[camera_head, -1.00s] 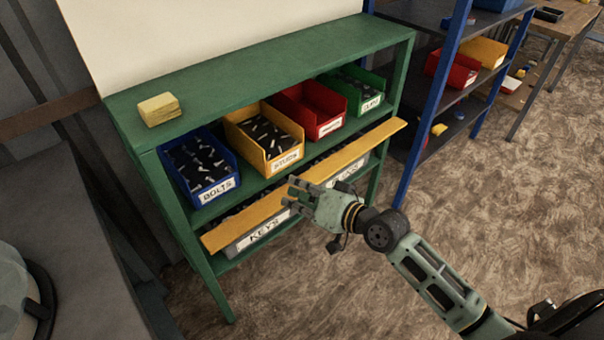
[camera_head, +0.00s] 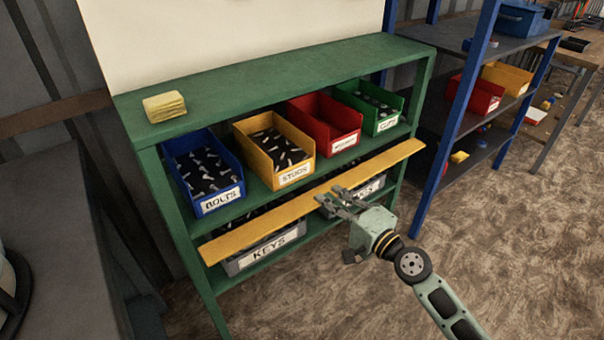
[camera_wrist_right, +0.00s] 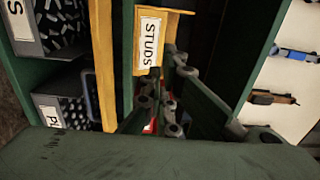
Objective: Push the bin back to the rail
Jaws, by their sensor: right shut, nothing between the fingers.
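The yellow STUDS bin (camera_head: 296,174) sits on the green rack's upper shelf between the blue BOLTS bin (camera_head: 219,200) and a red bin (camera_head: 344,142). A green bin (camera_head: 386,122) stands at the right end. The task does not say which bin it means, and I cannot make out a rail behind the bins. My right gripper (camera_head: 338,197) is shut and empty, by the yellow plank in front of the rack. The right wrist view shows its fingers (camera_wrist_right: 163,108) near the STUDS bin (camera_wrist_right: 150,40); contact is unclear. My left gripper is out of view.
The yellow plank (camera_head: 270,222) runs slantwise across the rack front, above grey lower bins, one labelled KEYS (camera_head: 265,250). A yellow block (camera_head: 165,106) lies on the rack top. A blue-framed shelf (camera_head: 465,110) stands right. The floor in front is clear.

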